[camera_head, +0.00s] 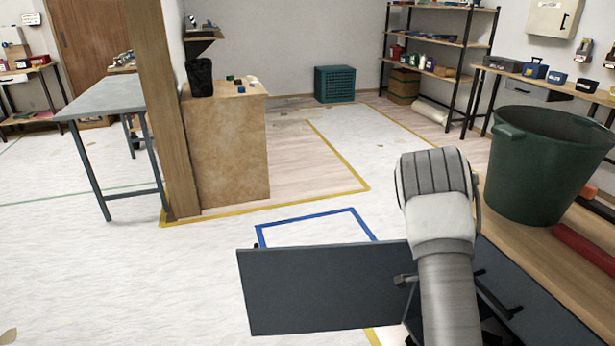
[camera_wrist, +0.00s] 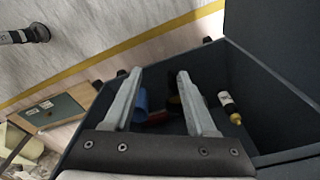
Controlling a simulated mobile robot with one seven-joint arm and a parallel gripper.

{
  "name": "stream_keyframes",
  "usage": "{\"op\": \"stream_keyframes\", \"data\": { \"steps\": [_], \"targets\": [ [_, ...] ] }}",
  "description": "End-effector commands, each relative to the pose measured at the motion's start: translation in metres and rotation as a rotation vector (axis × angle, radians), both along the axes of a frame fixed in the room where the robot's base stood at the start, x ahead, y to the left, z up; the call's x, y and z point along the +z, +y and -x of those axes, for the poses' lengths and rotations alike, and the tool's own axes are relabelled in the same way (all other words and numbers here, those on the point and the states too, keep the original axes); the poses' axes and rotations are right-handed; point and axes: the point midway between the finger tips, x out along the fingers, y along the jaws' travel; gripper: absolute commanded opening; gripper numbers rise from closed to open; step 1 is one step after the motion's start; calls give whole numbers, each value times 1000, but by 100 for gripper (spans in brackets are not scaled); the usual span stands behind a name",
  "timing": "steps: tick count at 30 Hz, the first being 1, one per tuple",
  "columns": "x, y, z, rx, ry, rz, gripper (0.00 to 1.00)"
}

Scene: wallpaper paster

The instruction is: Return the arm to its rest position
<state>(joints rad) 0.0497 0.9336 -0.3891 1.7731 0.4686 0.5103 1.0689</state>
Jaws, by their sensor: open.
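My arm (camera_head: 447,290) rises from the lower right in the head view, bent at a ribbed grey joint. My gripper shows only in the wrist view (camera_wrist: 160,82); its two grey fingers are apart with nothing held between them. It is over an open dark grey compartment (camera_wrist: 262,95). Inside lie a blue cylinder (camera_wrist: 140,101), a dark bottle with a white label and yellow cap (camera_wrist: 229,106), and something red, partly hidden by the fingers.
A dark grey panel (camera_head: 315,290) stands in front of my arm. The wooden bench (camera_head: 497,213) at right holds a green tub (camera_head: 545,170) and a red roll (camera_head: 583,248). A grey table (camera_head: 110,97) stands left. The pale floor between is mostly clear.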

Motion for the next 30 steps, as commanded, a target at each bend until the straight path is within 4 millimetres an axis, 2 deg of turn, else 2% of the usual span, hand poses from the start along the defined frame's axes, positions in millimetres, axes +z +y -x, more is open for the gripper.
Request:
{"op": "stream_keyframes", "data": {
  "steps": [1, 3, 8, 14, 21, 30],
  "targets": [
    [23, 10, -5, 45, -22, -18, 57],
    [49, 22, -7, 114, -43, -36, 57],
    [107, 50, -6, 278, -93, -72, 57],
    [176, 83, 7, 495, -158, -90, 57],
    [248, 119, 39, 770, -230, -75, 57],
    [317, 154, 98, 1120, -299, 9, 57]
  ]
}}
